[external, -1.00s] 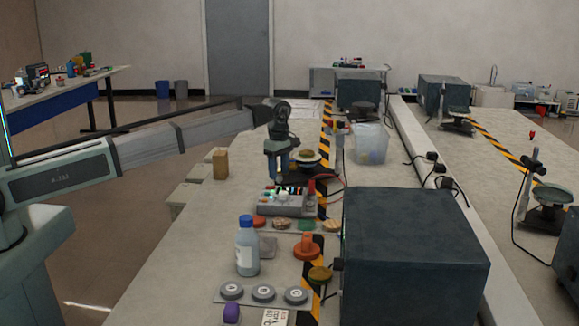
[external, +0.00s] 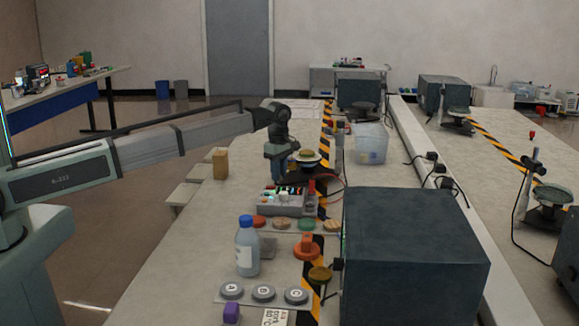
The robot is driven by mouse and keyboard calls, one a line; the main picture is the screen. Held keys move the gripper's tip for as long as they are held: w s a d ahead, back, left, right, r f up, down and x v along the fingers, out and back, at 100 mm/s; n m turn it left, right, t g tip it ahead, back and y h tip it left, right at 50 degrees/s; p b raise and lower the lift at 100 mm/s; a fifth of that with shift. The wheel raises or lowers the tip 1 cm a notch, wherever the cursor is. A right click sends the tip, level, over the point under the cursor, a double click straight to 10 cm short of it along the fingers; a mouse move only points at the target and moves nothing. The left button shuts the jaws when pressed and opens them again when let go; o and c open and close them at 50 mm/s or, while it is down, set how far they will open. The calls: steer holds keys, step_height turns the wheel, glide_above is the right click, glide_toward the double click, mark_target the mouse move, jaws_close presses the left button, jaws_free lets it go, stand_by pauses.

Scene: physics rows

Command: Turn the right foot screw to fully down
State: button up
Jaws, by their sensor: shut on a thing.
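A small levelling device (external: 309,157) with a round tan top and a dark flat base stands on the bench, right of my gripper. My gripper (external: 278,178) points down at the left edge of that base. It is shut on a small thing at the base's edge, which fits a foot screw. The fingers hide the screw, so its height and turn cannot be told. The other foot screws are too small to make out.
A grey control box (external: 283,200) with coloured buttons stands close in front of my gripper. A clear bin (external: 370,144) is to the right, a wooden block (external: 220,164) to the left. A bottle (external: 247,248) and large dark box (external: 415,250) stand nearer.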

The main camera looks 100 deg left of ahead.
steer(key=shift+m, duration=0.3)
jaws_close()
